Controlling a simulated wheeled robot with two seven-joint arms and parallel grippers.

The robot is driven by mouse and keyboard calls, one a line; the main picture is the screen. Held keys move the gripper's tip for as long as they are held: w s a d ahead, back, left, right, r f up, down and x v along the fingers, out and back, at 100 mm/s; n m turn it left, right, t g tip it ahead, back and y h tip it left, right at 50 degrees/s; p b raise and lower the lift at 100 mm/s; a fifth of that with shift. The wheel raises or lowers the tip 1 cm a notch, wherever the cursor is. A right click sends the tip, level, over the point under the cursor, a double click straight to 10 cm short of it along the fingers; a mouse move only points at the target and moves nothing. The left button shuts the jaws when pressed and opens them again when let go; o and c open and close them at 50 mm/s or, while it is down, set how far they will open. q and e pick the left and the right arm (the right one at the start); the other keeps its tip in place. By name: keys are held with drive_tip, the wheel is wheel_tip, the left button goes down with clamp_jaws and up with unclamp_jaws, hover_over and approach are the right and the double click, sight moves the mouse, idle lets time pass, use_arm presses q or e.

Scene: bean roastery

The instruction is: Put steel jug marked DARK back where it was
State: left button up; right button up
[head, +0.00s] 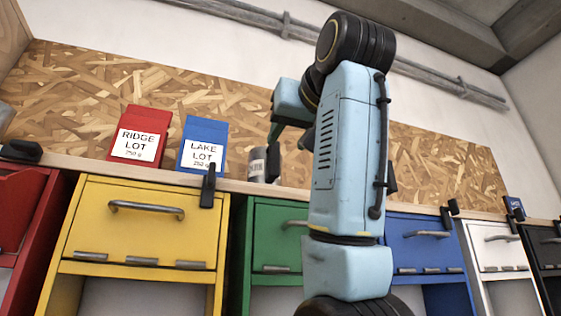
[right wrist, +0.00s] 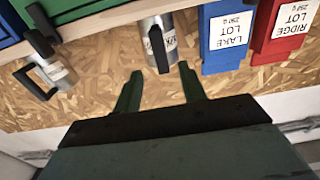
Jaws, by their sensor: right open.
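A steel jug (head: 257,164) with a pale label and a black handle stands on the shelf, right of the blue bag. The same jug shows in the right wrist view (right wrist: 153,24); its handle partly covers the label, so I cannot read the word for sure. A second steel jug (right wrist: 57,76) with a black handle is farther left there; my arm hides that spot in the head view. My right gripper (right wrist: 159,88) is open and empty, its fingers pointing toward the first jug, apart from it. In the head view the right gripper (head: 290,139) is partly behind my arm. My left gripper is not in view.
A red RIDGE LOT bag (head: 139,136) and a blue LAKE LOT bag (head: 203,145) stand left of the jug on the shelf. A chipboard panel (head: 75,90) rises behind. Below are yellow (head: 145,225), green, blue and white cabinets. Black clips (head: 208,186) stick up at the shelf edge.

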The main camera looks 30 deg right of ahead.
drive_tip(key=shift+b+v, duration=0.3)
drive_tip(key=shift+v, duration=1.15)
idle(0.4)
